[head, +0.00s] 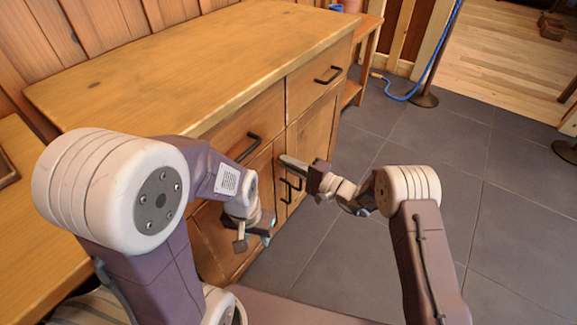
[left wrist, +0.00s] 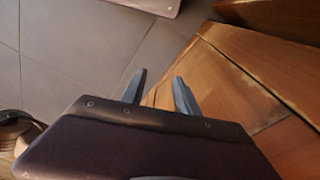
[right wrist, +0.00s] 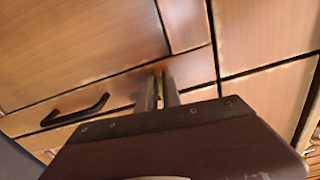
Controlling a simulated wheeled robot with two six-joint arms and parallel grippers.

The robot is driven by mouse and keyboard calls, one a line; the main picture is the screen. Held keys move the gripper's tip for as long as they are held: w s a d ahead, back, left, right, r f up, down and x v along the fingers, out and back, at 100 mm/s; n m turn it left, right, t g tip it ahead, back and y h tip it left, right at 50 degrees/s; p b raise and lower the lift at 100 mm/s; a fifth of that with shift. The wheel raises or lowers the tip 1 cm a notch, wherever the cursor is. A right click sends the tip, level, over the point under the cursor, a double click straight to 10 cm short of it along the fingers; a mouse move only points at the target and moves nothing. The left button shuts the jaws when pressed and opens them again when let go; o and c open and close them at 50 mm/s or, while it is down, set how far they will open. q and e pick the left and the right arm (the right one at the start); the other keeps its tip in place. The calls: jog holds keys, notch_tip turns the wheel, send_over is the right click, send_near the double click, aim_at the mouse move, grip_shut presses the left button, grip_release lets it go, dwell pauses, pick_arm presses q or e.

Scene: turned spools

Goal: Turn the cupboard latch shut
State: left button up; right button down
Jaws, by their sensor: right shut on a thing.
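The wooden cupboard (head: 310,125) has drawers above and doors below, all looking closed. My right gripper (head: 284,160) reaches its front beside the upright seam between the doors and drawers. In the right wrist view, my right gripper (right wrist: 160,88) is shut on a small brass-coloured latch (right wrist: 158,72), mostly hidden between the fingers. Which way the latch is turned cannot be told. My left gripper (head: 254,240) hangs low in front of the cupboard. In the left wrist view, it (left wrist: 158,90) is open and empty, with its fingers apart.
A blue hose (head: 405,97) and a post stand at the back right.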

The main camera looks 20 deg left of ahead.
jog(key=shift+n, duration=0.6)
jog(key=c, duration=1.5)
grip_release()
jog(key=shift+c, duration=0.2)
jog(key=p+v, duration=0.3)
jog(key=v, duration=0.6)
jog(key=shift+p, duration=0.3)
jog(key=shift+d, duration=0.1)
